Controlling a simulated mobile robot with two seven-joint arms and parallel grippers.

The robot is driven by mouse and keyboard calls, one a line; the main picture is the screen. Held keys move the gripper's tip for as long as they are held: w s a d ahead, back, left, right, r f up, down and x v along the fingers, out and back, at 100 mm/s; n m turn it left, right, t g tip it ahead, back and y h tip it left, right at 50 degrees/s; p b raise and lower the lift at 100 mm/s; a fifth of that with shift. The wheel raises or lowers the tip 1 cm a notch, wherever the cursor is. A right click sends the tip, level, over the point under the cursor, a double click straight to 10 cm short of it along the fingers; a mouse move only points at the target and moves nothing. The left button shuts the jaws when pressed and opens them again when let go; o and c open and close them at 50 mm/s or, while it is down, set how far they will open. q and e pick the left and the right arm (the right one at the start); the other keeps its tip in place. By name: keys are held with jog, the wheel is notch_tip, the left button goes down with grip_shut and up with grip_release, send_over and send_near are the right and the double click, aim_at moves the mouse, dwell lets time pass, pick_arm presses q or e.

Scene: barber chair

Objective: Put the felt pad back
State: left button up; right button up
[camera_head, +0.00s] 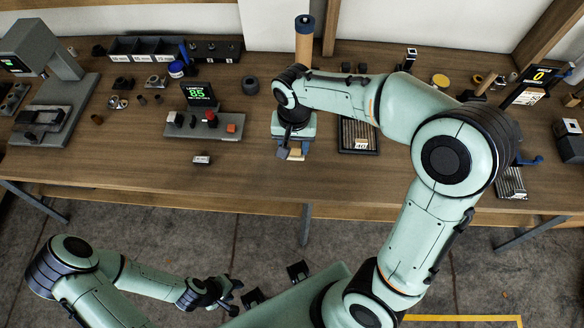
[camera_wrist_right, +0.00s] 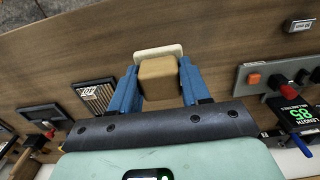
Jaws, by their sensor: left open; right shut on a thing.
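My right gripper (camera_wrist_right: 159,78) is shut on a tan block (camera_wrist_right: 160,80), with a blue finger on each side. A thin pale pad (camera_wrist_right: 150,53) shows at the far end of the block; I cannot tell whether the two are joined. In the head view my right gripper (camera_head: 290,152) is near the table's front edge, and the block is mostly hidden beneath it. I cannot tell whether it touches the table. My left gripper (camera_head: 222,293) is open and empty, low in front of the table.
A dark slatted tray (camera_head: 358,149) with a label stands right of my right gripper. A grey stand with a red knob (camera_head: 211,119) and a display reading 85 (camera_head: 198,94) are to the left. A small labelled block (camera_head: 201,159) lies near the front. The front-left wood is mostly clear.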

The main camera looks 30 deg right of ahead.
pick_arm(q)
jog(key=shift+s+f+b, duration=0.5)
jog(key=shift+f+b, duration=0.05)
jog(key=shift+f, duration=0.3)
pick_arm(e)
notch_tip(320, 180, down, 13)
jog(key=shift+r, duration=0.2)
jog(key=shift+f, duration=0.2)
pick_arm(q)
jog(key=shift+s+f, duration=0.1)
jog(key=shift+f, duration=0.05)
pick_arm(e)
jog(key=o, duration=1)
jog(key=shift+r, duration=0.35)
notch_tip(320, 180, up, 12)
jog(key=shift+f+p, duration=0.1)
jog(key=shift+p, duration=0.55)
pick_arm(q)
jog(key=shift+w+r, duration=0.3)
jog(key=shift+r, duration=0.2)
jog(key=shift+w+r, duration=0.3)
jog(key=shift+r, duration=0.2)
